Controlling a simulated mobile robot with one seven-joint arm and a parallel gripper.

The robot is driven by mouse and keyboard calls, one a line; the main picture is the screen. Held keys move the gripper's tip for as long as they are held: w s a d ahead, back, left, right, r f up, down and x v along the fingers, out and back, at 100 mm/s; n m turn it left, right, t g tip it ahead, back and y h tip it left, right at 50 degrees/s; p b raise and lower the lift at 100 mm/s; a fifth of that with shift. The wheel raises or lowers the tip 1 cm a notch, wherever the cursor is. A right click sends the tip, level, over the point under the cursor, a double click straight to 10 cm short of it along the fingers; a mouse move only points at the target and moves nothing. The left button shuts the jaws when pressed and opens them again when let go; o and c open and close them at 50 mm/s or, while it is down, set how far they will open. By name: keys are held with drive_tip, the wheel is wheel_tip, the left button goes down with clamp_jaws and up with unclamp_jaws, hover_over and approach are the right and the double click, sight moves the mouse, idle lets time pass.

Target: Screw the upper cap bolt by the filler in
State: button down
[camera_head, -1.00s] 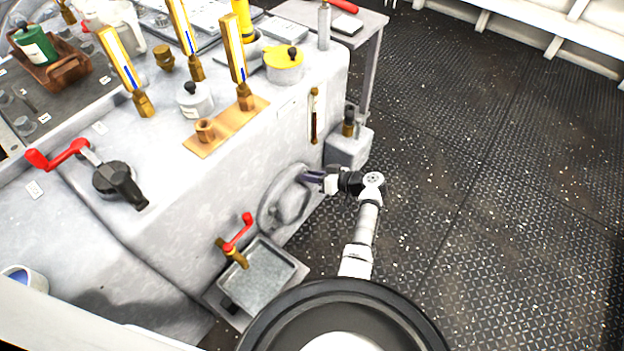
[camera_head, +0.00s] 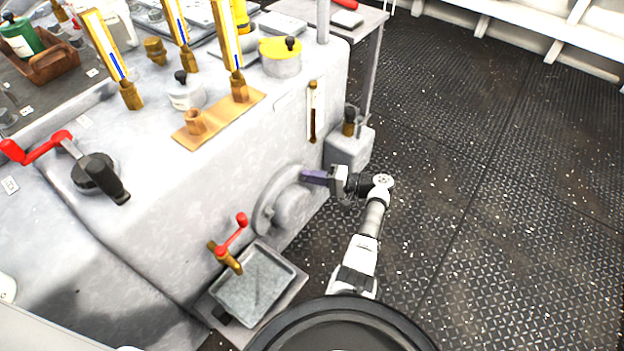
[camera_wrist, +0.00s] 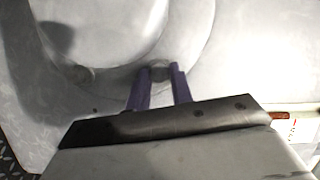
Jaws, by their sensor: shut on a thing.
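A round grey cap (camera_head: 290,208) sits on the side of the grey machine casing, and it fills the upper left of the wrist view (camera_wrist: 95,30). My gripper (camera_head: 304,177) is at the cap's upper rim, reaching in from the right. In the wrist view its purple fingers (camera_wrist: 160,72) are shut on a small bolt head (camera_wrist: 159,74) at the rim. The fingers hide most of this bolt, so I cannot tell how deep it sits.
A sight tube (camera_head: 313,112) is fixed to the casing above the cap. A block with a dark-topped brass fitting (camera_head: 348,128) stands close to my wrist. A red-handled tap (camera_head: 232,238) and grey tray (camera_head: 255,285) are below left. The deck at right is clear.

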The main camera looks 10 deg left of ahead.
drive_tip(key=shift+s+d+f+m+t+y, duration=0.2)
drive_tip(key=shift+m+y, duration=0.35)
drive_tip(key=shift+m, duration=1.05)
drive_tip(key=shift+w+a+f+m+t+y, duration=0.2)
drive_tip(key=shift+m+y, duration=0.4)
drive_tip(key=shift+m, duration=1)
drive_tip(key=shift+s+d+f+m+t+y, duration=0.15)
drive_tip(key=shift+m+t+y, duration=0.3)
drive_tip(key=shift+m, duration=1.15)
drive_tip(key=shift+r, duration=0.1)
drive_tip(key=c, duration=1.5)
unclamp_jaws()
drive_tip(key=shift+b, duration=0.3)
